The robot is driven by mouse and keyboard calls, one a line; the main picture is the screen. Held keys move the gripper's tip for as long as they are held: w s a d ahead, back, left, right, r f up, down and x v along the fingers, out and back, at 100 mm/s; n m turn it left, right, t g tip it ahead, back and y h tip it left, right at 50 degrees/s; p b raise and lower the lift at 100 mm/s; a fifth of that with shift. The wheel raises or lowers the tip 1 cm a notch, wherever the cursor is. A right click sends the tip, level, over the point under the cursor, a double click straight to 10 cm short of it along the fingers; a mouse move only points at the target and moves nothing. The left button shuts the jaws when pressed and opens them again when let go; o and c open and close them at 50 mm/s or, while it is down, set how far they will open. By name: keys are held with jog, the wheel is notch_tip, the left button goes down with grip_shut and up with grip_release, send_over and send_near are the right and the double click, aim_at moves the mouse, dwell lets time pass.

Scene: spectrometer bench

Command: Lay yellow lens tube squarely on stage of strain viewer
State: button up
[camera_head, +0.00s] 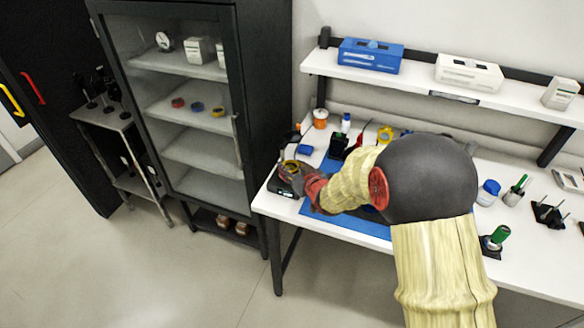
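A yellow-rimmed ring (290,165), which looks like the yellow lens tube, is at the left front corner of the bench. It sits at or just above a small black device (284,186) with a lit display, likely the strain viewer. My gripper (301,171) reaches in from the right, right beside the ring. Its fingers are dark and small here, so I cannot tell whether they grip the ring. I also cannot tell whether the ring touches the stage or lies level; the stage is largely hidden.
A blue mat (318,221) lies under my arm on the white bench (372,241). Behind are a blue block (306,151), an orange-white jar (320,118) and a yellow roll (385,134). A glass cabinet (190,140) holding red, blue and yellow rings stands left.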

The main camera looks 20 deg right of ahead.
jog(key=o, duration=0.4)
jog(key=shift+c, duration=0.2)
jog(key=shift+r, duration=0.2)
jog(key=shift+s+r+p, duration=0.1)
jog(key=shift+r+p, duration=0.1)
jog(key=shift+p, duration=0.1)
jog(key=s+d+r+m+g+h+p, duration=0.1)
jog(key=s+d+r+h, duration=0.1)
jog(key=s+r, duration=0.6)
jog(key=s+d+r+g+h+p, duration=0.1)
jog(key=s+d+r+g, duration=0.15)
jog(key=s+r, duration=0.65)
jog(key=s+a+r+g, duration=0.1)
jog(key=s+a+g, duration=0.1)
jog(key=s, duration=0.9)
jog(key=s+a+r+g+y, duration=0.1)
jog(key=s+a+g, duration=0.1)
jog(key=s, duration=1)
jog(key=shift+a+m, duration=0.4)
